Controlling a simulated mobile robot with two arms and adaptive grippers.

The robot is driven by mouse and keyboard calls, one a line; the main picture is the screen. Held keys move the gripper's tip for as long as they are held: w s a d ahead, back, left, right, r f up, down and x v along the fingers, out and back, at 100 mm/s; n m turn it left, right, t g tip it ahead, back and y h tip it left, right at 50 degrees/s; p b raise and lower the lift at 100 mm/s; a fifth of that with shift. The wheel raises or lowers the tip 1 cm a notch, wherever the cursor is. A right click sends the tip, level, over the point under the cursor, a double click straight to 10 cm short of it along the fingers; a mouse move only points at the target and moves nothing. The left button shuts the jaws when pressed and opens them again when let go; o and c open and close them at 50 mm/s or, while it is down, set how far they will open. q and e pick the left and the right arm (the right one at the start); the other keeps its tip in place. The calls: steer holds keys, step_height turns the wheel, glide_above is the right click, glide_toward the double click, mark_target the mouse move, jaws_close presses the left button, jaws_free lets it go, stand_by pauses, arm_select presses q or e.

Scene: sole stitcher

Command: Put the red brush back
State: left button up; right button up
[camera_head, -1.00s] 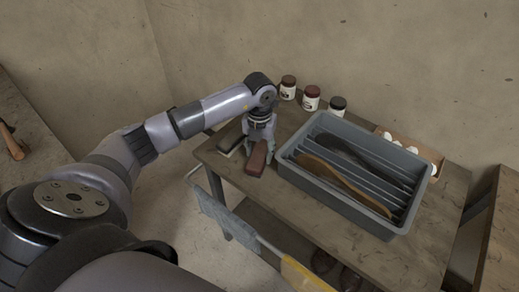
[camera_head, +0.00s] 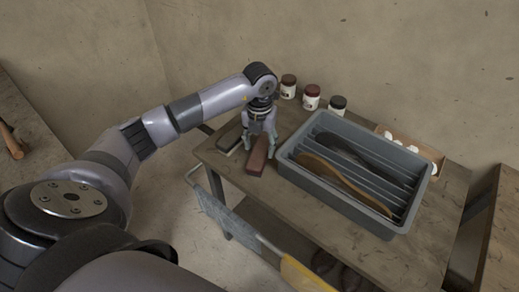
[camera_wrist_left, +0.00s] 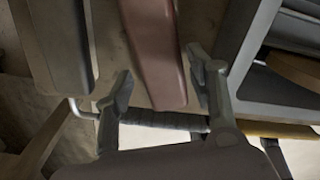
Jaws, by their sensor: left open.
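The red brush (camera_head: 257,158), a long brownish-red block, lies on the small wooden table left of the grey tray. It also shows in the left wrist view (camera_wrist_left: 152,45). A dark brush (camera_head: 230,139) lies beside it on the left, with a gap between them; it shows at the left of the wrist view (camera_wrist_left: 55,45). My left gripper (camera_head: 262,136) is open, just above the far part of the red brush. In the wrist view its fingers (camera_wrist_left: 160,78) stand on either side of the brush, apart from it in the picture. My right gripper is not in view.
The grey slotted tray (camera_head: 335,205) holds a tan sole and a dark sole. Several jars, including a red-lidded jar (camera_head: 311,98), stand behind it. A cardboard box (camera_head: 437,157) with white items is at the back right. The table's front strip is clear.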

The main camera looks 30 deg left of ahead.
mark_target(259, 152)
arm_select(q)
step_height(259, 152, up, 10)
steer(key=b, duration=0.1)
steer(key=shift+s+f, duration=0.1)
steer(key=shift+f, duration=0.15)
stand_by(0.4)
